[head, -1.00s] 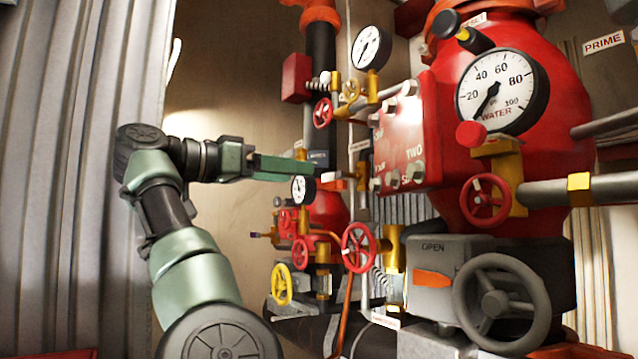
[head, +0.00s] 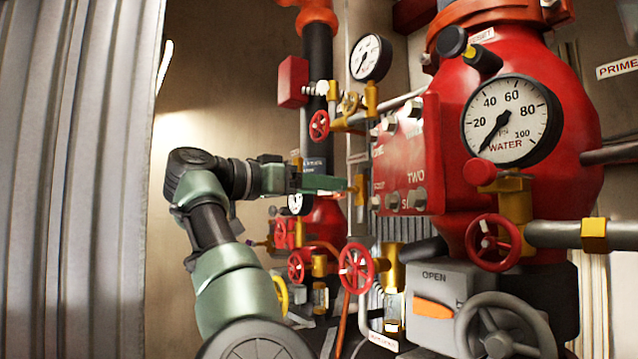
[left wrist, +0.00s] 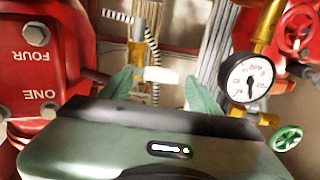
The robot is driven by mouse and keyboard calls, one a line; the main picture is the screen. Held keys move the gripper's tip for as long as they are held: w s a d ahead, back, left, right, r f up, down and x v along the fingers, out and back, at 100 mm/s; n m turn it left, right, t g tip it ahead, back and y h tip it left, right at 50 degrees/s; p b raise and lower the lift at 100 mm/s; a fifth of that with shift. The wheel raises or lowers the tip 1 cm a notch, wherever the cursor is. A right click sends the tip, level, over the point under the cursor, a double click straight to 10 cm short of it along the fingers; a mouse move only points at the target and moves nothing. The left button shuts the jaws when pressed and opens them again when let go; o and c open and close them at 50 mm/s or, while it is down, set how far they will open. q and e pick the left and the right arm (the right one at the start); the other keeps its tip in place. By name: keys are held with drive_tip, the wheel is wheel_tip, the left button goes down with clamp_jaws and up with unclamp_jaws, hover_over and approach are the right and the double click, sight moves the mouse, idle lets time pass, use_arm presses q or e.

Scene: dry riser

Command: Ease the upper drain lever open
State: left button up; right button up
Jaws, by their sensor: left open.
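My left gripper (head: 332,186) reaches in from the left at mid-height, its green fingers pointing right toward a small brass valve (head: 359,187) on the vertical pipe. In the left wrist view the two fingers (left wrist: 160,88) are spread apart. The brass valve (left wrist: 137,54) shows beyond them, with a short white lever-like piece (left wrist: 160,75) in the gap between the fingers. This looks like the upper drain lever, but I cannot tell whether a finger touches it. In the head view the fingers hide most of it. My right gripper is not in view.
A red panel (head: 405,160) and large red vessel (head: 520,130) stand close on the right. A small gauge (left wrist: 246,78) sits beside one finger. Red handwheels (head: 356,268) are below; another gauge (head: 370,57) is above. A corrugated wall (head: 70,180) is at left.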

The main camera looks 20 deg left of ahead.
use_arm(q)
drive_tip(key=shift+w, duration=0.1)
clamp_jaws()
drive_tip(key=f+n+b, duration=0.1)
drive_tip(key=n+b, duration=0.1)
drive_tip(key=b, duration=0.1)
drive_tip(key=shift+a+f+b, duration=0.2)
drive_tip(key=shift+b, duration=0.2)
drive_tip(key=shift+d+f+n+b, duration=0.1)
drive_tip(key=shift+n+b, duration=0.2)
drive_tip(key=shift+n, duration=1)
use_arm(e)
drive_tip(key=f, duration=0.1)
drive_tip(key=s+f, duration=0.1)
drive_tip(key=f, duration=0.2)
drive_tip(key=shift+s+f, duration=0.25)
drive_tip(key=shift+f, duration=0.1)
use_arm(q)
unclamp_jaws()
